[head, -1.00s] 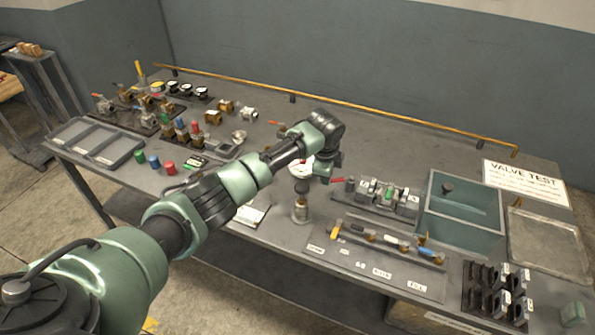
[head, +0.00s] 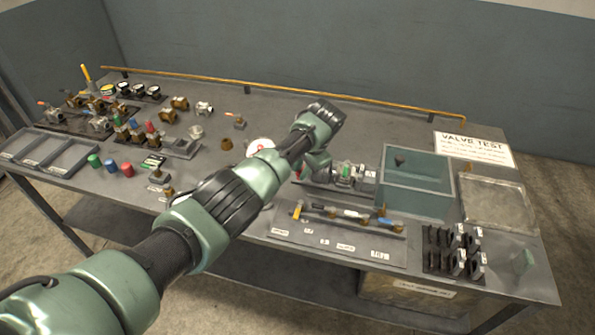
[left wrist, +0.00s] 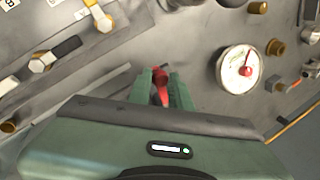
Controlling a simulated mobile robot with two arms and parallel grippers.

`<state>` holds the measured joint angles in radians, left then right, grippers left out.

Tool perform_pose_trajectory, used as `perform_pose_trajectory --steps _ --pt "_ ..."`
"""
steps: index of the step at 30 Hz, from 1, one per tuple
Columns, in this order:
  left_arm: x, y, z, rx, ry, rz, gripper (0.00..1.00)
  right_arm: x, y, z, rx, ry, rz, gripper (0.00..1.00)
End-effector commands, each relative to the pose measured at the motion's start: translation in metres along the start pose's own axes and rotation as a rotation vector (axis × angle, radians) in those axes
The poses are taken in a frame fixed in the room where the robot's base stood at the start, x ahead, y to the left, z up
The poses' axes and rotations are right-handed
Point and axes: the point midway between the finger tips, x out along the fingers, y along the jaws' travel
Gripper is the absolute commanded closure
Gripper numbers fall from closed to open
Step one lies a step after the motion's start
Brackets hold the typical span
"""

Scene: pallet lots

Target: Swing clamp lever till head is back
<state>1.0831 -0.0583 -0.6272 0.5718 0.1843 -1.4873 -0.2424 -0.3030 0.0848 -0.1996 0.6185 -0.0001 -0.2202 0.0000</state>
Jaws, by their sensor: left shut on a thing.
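The clamp fixture (head: 366,178) stands on the bench just left of the teal bin, with a green part (head: 345,170) in it. My left gripper (left wrist: 160,88) is shut on a red lever (left wrist: 161,84) in the left wrist view. In the head view my left gripper (head: 313,168) is at the left end of the fixture, and its fingertips are mostly hidden by my own arm. A bit of red (head: 298,175) shows beside it. The clamp head's position cannot be made out. My right gripper is not in view.
The teal bin (head: 415,205) stands right of the fixture. In front is a labelled board (head: 330,246) with several valves. A white dial gauge (left wrist: 240,69) stands near my gripper in the left wrist view. A brass rail (head: 290,88) runs along the bench's back.

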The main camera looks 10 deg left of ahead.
Motion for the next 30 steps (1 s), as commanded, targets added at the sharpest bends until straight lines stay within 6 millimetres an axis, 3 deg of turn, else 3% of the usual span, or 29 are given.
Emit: perform_pose_trajectory --steps 9,26,27,29,30 --pt "0.002 0.006 -0.002 -0.115 -0.046 0.003 1.0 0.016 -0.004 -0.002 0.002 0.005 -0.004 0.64" --pt "0.001 0.006 -0.002 -0.138 -0.054 0.005 1.0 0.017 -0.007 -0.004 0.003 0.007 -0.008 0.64" --pt "0.001 0.006 -0.002 -0.138 -0.054 0.005 0.72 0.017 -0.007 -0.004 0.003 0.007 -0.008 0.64" --pt "0.001 0.006 -0.002 -0.138 -0.053 0.005 0.58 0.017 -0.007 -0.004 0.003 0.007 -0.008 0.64" --pt "0.0 0.006 -0.002 -0.138 -0.053 0.005 0.58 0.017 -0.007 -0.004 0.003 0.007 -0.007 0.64"
